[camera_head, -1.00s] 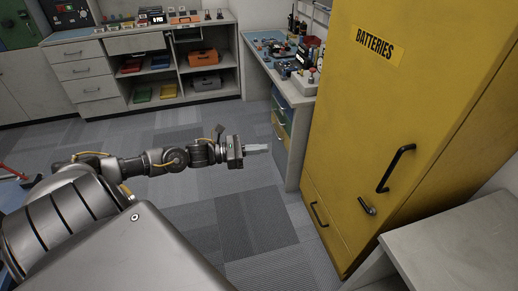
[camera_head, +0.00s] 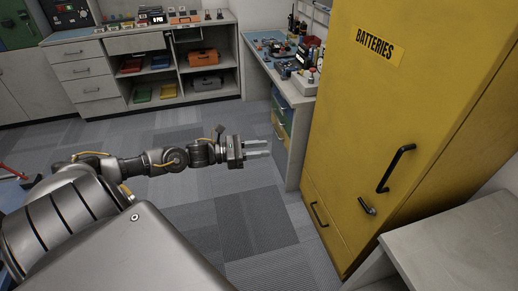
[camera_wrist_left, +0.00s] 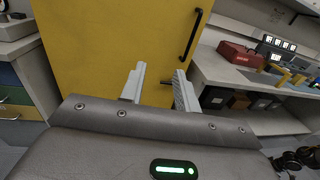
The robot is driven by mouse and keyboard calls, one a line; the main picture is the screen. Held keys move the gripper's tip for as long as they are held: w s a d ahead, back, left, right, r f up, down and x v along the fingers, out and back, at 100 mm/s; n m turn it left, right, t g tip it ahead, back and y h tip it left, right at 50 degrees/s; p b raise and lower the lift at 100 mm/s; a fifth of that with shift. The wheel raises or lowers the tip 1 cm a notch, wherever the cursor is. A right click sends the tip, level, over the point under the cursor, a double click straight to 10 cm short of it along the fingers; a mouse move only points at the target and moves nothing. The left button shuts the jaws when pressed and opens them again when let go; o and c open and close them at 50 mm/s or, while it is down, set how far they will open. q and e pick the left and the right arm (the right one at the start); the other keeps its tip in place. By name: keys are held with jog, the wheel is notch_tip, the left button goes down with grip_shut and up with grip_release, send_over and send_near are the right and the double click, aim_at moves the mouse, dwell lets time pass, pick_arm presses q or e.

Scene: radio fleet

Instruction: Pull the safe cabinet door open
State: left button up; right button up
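The yellow safe cabinet (camera_head: 365,120) labelled BATTERIES stands at the right in the head view, its door shut. A long black handle (camera_head: 396,168) and a smaller black latch (camera_head: 367,206) are on the door. A lower black handle (camera_head: 319,214) is near the bottom. My left gripper (camera_head: 258,149) is open and empty, held out left of the cabinet and apart from it. In the left wrist view my left gripper (camera_wrist_left: 157,88) points toward the yellow door (camera_wrist_left: 110,40), with the long black handle (camera_wrist_left: 191,36) up and right of the fingers. My right gripper is not in view.
A grey-white bench (camera_head: 460,245) stands close at the right, beside the cabinet. A workbench with tools (camera_head: 290,60) is behind the cabinet's left side. Shelves and drawers (camera_head: 90,70) line the back wall. The carpeted floor (camera_head: 200,215) is clear.

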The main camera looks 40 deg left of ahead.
pick_arm(q)
jog(key=shift+s, duration=0.1)
jog(key=b+v, duration=0.1)
jog(key=v, duration=0.9)
jog(key=shift+s+a, duration=0.25)
jog(key=shift+a, duration=0.05)
